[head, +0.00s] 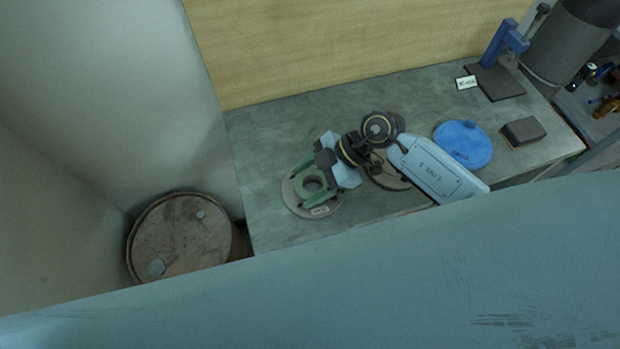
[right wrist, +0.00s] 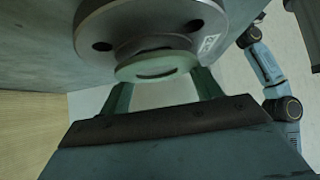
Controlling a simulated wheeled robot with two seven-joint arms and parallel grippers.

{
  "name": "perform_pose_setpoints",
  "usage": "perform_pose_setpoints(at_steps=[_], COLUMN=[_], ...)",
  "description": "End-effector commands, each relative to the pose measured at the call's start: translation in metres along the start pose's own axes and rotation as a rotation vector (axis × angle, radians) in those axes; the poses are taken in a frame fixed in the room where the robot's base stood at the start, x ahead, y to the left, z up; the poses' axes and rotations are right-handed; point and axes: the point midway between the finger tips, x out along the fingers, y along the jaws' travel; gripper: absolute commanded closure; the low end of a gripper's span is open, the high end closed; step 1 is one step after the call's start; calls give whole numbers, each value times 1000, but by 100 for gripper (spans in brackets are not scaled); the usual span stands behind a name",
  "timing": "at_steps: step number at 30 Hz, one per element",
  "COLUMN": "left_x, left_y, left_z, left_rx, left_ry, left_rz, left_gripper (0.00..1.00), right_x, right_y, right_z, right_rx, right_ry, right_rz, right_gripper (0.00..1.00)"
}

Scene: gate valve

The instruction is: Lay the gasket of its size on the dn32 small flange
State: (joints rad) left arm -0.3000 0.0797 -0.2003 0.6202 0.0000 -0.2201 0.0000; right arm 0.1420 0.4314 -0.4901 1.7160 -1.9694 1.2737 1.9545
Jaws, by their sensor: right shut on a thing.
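A green ring gasket (head: 312,173) sits between the two green fingers of my right gripper (head: 300,188), which is shut on it. It also shows edge-on as a pale green disc in the right wrist view (right wrist: 158,68). The grey round flange (head: 328,208) with a small label lies on the bench beneath gasket and fingers. In the right wrist view the flange (right wrist: 120,25) shows bolt holes, and the gasket overlaps its centre. I cannot tell whether the gasket touches the flange face. The label is too small to read. My left gripper is not in view.
Another disc (head: 400,184) is partly hidden under my right arm. A blue disc (head: 463,145), a dark block (head: 523,131) and a blue press (head: 500,45) stand to the right. A barrel (head: 180,235) is left of the bench. The bench's back left (head: 265,125) is clear.

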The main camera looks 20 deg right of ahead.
Motion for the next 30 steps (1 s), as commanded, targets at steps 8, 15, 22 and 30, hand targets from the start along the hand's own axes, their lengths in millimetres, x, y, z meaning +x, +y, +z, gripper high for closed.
perform_pose_setpoints(at_steps=[8, 15, 22, 30], left_x=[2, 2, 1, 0], left_y=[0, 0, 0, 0], left_z=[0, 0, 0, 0], left_rx=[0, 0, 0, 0], left_ry=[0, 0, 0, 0], left_rz=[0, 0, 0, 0], left_gripper=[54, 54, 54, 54], right_x=[8, 8, 8, -10], right_y=[-8, -8, -9, -7], right_z=[12, 12, 13, 13], right_rx=[8, 9, 8, 8], right_ry=[-23, -26, -27, -29], right_rz=[-17, -21, -23, -17], right_gripper=[26, 11, 11, 11])
